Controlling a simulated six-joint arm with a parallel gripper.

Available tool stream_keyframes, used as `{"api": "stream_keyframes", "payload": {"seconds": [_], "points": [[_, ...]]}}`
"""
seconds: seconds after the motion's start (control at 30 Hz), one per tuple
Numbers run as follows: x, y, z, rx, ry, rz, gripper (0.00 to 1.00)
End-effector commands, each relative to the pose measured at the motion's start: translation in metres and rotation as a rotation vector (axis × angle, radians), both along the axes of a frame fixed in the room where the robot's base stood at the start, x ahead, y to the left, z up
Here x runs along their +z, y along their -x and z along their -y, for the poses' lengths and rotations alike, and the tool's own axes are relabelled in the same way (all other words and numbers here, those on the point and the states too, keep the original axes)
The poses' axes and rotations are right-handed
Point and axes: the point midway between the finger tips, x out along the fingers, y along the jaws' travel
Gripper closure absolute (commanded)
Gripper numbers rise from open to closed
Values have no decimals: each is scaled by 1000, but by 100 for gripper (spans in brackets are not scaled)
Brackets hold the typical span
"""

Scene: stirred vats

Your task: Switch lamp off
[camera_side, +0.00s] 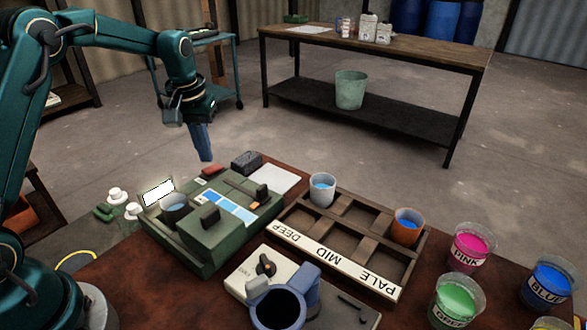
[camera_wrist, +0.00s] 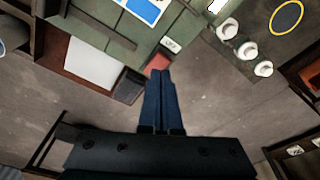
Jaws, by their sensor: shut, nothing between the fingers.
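The lamp is a bright white lit panel (camera_side: 158,192) at the left edge of the green machine (camera_side: 205,248); a bright white patch, perhaps the lamp, shows at the top of the wrist view (camera_wrist: 216,5). A red switch-like piece (camera_side: 212,171) sits at the machine's far edge; it also shows in the wrist view (camera_wrist: 157,64), partly hidden by my fingers. A small white label (camera_wrist: 171,43) lies beside it, too small to read surely. My gripper (camera_side: 207,159) is shut and empty, pointing down just above the red piece; whether it touches cannot be told. It shows in the wrist view (camera_wrist: 162,72).
A dark block (camera_side: 246,162) stands close beside the red piece. White knobs (camera_wrist: 245,52) stand near the lamp. A wooden rack (camera_side: 350,243) holds cups, with a blue jug (camera_side: 278,305) in front and colour pots at the right. The air above the machine is clear.

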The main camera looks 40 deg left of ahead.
Motion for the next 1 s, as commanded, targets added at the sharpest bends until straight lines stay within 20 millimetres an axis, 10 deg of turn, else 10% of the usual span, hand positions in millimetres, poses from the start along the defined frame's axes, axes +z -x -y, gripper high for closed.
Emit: {"api": "stream_keyframes", "payload": {"seconds": [1.0], "points": [[-10,0,0,0,1,-1,100]]}}
